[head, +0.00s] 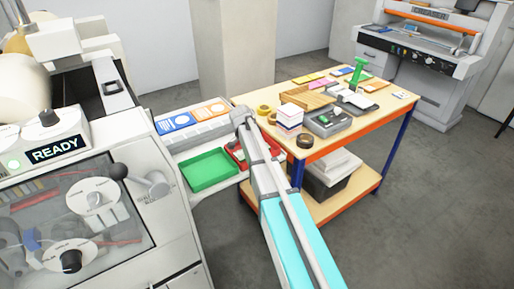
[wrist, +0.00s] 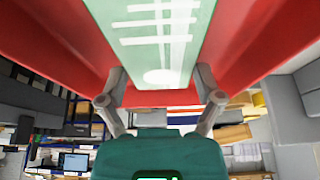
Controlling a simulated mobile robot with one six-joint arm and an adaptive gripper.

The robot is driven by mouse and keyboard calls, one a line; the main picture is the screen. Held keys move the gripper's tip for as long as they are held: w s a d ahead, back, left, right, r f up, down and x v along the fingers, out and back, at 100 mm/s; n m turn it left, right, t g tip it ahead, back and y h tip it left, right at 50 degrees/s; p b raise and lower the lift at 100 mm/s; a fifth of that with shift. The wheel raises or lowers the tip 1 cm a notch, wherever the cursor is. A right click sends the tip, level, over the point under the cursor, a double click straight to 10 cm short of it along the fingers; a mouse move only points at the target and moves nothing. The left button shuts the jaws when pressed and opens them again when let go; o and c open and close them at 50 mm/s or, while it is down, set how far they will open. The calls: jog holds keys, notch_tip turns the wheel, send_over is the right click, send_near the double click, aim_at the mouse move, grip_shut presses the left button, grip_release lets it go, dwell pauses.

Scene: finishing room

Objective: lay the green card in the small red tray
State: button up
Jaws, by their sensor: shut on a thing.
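The small red tray (head: 232,154) sits on the machine's side shelf, right of a green tray, partly covered by my arm. In the wrist view its red surfaces (wrist: 60,50) spread on both sides of the green card (wrist: 154,45). The card is pale green with white lines and a white round spot at its near end. My gripper (wrist: 160,92) is shut on the near end of the card, its fingers at either side. In the head view the gripper and card are mostly hidden at the red tray. I cannot tell whether the card touches the tray's floor.
The empty-looking green tray (head: 210,170) lies directly left of the red tray. Behind stands a grey rack (head: 205,135) with blue and orange cards. The READY machine (head: 75,190) is left. A wooden table (head: 260,97) with several items stands right.

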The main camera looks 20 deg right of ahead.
jog(key=shift+f, duration=0.2)
jog(key=o, duration=0.6)
jog(key=shift+o, duration=0.2)
jog(key=shift+r, duration=0.1)
jog(key=shift+r, duration=0.1)
jog(key=p+v, duration=0.5)
jog(key=shift+r, duration=0.4)
jog(key=p+v, duration=0.6)
jog(key=shift+a, duration=0.2)
jog(key=shift+s+r, duration=0.1)
jog(key=shift+s, duration=0.05)
